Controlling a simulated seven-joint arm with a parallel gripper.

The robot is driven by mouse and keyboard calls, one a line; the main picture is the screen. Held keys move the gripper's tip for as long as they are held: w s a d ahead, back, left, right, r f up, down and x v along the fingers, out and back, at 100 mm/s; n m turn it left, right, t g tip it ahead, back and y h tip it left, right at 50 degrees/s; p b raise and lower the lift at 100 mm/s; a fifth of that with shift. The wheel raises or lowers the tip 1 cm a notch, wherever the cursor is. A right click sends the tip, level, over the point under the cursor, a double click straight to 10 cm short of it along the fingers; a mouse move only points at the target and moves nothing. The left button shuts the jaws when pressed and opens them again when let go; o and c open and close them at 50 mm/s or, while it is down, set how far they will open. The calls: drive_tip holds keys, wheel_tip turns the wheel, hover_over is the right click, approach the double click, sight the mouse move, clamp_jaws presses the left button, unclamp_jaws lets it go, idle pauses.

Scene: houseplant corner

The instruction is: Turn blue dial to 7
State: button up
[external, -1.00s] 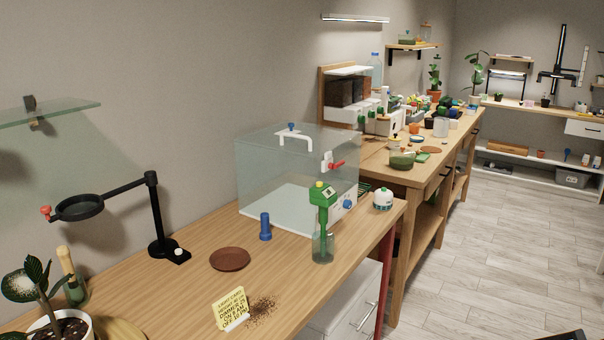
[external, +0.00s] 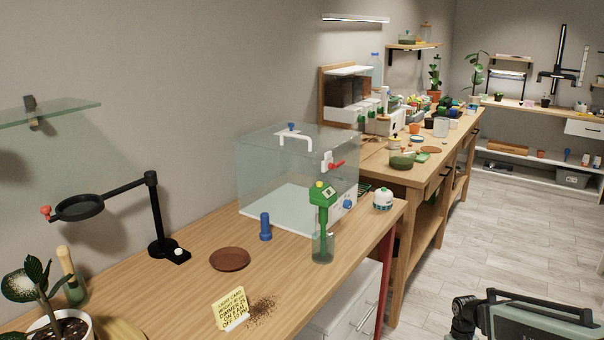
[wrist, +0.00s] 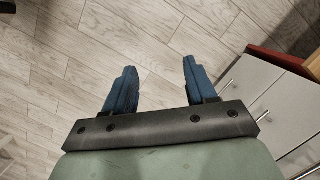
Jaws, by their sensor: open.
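A blue dial (external: 348,204) sits on the white front panel at the lower right of the clear box (external: 275,185) on the wooden bench. Its markings are too small to read. My gripper (wrist: 158,80) shows in the wrist view with its two blue fingers apart and nothing between them. It hangs over the bare floor, away from the dial. In the external view only part of my arm (external: 530,318) shows at the lower right; the fingers are out of that picture.
A green-topped device in a glass jar (external: 323,245) stands just in front of the dial. A white-and-green round pot (external: 383,199) stands right of it. A red lever (external: 336,165) is above. White drawers (wrist: 262,90) are at the right in the wrist view. The floor (external: 490,210) is clear.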

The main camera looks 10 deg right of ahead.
drive_tip(key=w+a+r+t+y, duration=0.2)
drive_tip(key=w+r+t, duration=0.1)
drive_tip(key=w+r, duration=0.75)
drive_tip(key=w+a+r+t+y, duration=0.1)
drive_tip(key=w+a+r+t, duration=0.1)
drive_tip(key=w+r, duration=0.85)
drive_tip(key=w+a+r+n+t+y, duration=0.1)
drive_tip(key=w+a+r+t+y, duration=0.2)
drive_tip(key=r, duration=0.4)
drive_tip(key=w+a+r+n+y, duration=0.1)
drive_tip(key=w+a+r+y, duration=0.1)
drive_tip(key=w+r, duration=0.4)
drive_tip(key=w+a+r+n+t+y, duration=0.1)
drive_tip(key=w+a+r+t+y, duration=0.15)
drive_tip(key=r, duration=0.55)
drive_tip(key=n, duration=0.3)
approach(348, 204)
drive_tip(key=shift+y, duration=0.25)
drive_tip(key=x, duration=0.5)
drive_tip(key=d+f+x, duration=0.1)
drive_tip(key=x, duration=0.2)
drive_tip(key=shift+w, duration=0.45)
drive_tip(key=shift+c, duration=0.4)
drive_tip(key=c, duration=1)
drive_tip(key=shift+o, duration=0.2)
